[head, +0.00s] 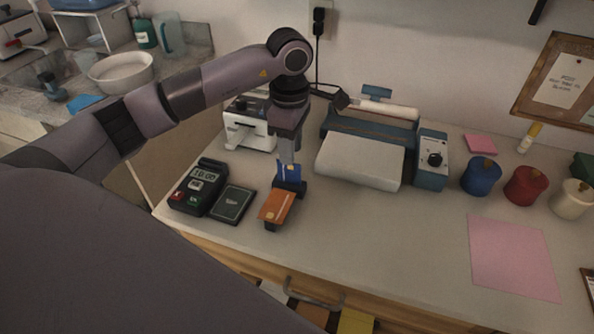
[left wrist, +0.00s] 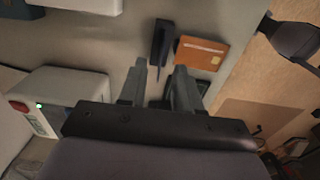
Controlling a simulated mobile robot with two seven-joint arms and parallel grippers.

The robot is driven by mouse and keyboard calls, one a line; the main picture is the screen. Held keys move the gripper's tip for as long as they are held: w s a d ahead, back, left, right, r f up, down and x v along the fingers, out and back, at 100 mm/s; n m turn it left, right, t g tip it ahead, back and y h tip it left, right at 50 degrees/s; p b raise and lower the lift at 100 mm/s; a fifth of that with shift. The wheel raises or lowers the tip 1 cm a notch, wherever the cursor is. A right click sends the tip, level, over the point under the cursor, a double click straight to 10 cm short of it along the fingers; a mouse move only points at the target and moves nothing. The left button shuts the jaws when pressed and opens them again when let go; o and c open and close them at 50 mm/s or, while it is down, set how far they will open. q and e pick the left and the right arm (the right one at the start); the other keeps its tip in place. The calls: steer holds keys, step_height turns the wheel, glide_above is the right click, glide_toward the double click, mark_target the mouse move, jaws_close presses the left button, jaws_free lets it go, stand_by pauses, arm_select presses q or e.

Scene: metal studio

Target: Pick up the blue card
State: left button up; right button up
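The blue card (head: 290,173) stands upright in a small black holder (head: 291,188) on the counter. In the left wrist view the holder (left wrist: 162,40) shows ahead of the fingertips, and the card is seen nearly edge-on, so its blue face is hidden there. My left gripper (head: 288,160) points down at the card from above. In the left wrist view my left gripper (left wrist: 159,67) has its two fingers apart, with a gap around the thin card edge. I cannot tell whether a finger touches the card. My right gripper is not in view.
A card terminal (head: 197,186) and a dark pad (head: 233,205) lie to the left. A blue-and-white machine (head: 360,158) stands behind right.

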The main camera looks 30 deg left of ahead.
mark_target(289, 170)
arm_select(q)
step_height(289, 170, down, 7)
steer(key=shift+s+a+r+p, duration=0.15)
steer(key=shift+p, duration=0.3)
jaws_close()
